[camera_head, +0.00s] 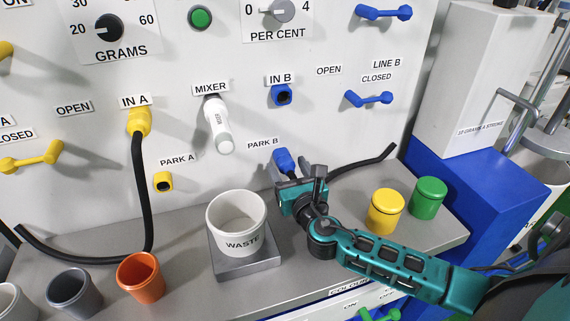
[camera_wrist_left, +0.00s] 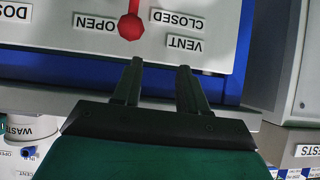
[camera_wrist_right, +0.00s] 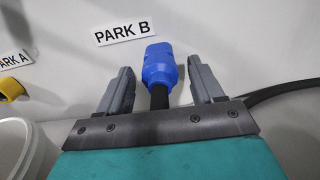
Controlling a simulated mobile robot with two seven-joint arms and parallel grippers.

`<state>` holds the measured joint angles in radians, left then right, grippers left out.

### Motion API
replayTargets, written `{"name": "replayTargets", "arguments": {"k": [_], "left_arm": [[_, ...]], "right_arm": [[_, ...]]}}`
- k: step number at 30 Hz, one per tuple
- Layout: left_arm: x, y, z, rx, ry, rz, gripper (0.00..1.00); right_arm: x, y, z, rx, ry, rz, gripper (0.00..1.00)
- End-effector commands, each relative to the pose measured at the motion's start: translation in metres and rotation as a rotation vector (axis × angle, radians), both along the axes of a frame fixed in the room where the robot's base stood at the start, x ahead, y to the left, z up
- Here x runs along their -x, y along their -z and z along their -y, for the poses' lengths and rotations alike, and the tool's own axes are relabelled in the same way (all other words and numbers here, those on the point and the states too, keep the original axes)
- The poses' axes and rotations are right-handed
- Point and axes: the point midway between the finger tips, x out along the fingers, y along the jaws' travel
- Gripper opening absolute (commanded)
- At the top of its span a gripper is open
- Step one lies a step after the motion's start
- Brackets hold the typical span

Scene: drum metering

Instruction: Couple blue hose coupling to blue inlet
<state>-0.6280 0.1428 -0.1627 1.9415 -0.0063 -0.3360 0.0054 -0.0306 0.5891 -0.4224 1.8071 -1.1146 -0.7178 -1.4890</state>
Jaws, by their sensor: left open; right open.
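The blue hose coupling (camera_head: 285,160) sits at the PARK B spot on the white panel, with its black hose running off to the right. The blue inlet (camera_head: 282,95) under the IN B label is empty. My right gripper (camera_head: 298,178) is at the parked coupling. In the right wrist view its open fingers stand on either side of the blue coupling (camera_wrist_right: 160,68), with a gap on each side. My left gripper (camera_wrist_left: 160,75) is open and empty, in front of a panel with a red knob (camera_wrist_left: 131,27) and OPEN, CLOSED and VENT labels. The left gripper is outside the head view.
A white WASTE cup (camera_head: 237,222) stands on a grey block left of my right gripper. Yellow (camera_head: 385,211) and green (camera_head: 428,198) lidded jars stand to its right. A yellow coupling (camera_head: 139,121) is on IN A. The white mixer spout (camera_head: 218,125) hangs left of the blue inlet.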

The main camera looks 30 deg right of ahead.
Motion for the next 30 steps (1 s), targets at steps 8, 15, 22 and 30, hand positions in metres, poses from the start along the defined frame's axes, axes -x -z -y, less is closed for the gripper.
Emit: {"name": "replayTargets", "arguments": {"k": [8, 15, 22, 30], "left_arm": [[0.0000, -0.0030, 0.0001, 0.000, 0.000, 0.000, 0.43], [-0.0002, -0.0028, 0.0001, 0.000, 0.000, 0.000, 0.43], [-0.0014, -0.0033, 0.0001, 0.000, 0.000, 0.002, 0.43], [-0.0028, -0.0041, 0.0001, 0.000, 0.000, 0.005, 0.43]], "right_arm": [[0.0000, -0.0007, 0.0000, 0.000, 0.000, 0.000, 0.67], [0.0000, 0.0001, 0.0000, 0.000, 0.000, 0.000, 0.67], [0.0000, -0.0001, 0.0000, 0.000, 0.000, 0.000, 0.45], [0.0000, -0.0001, -0.0001, 0.000, 0.000, 0.000, 0.19]]}}
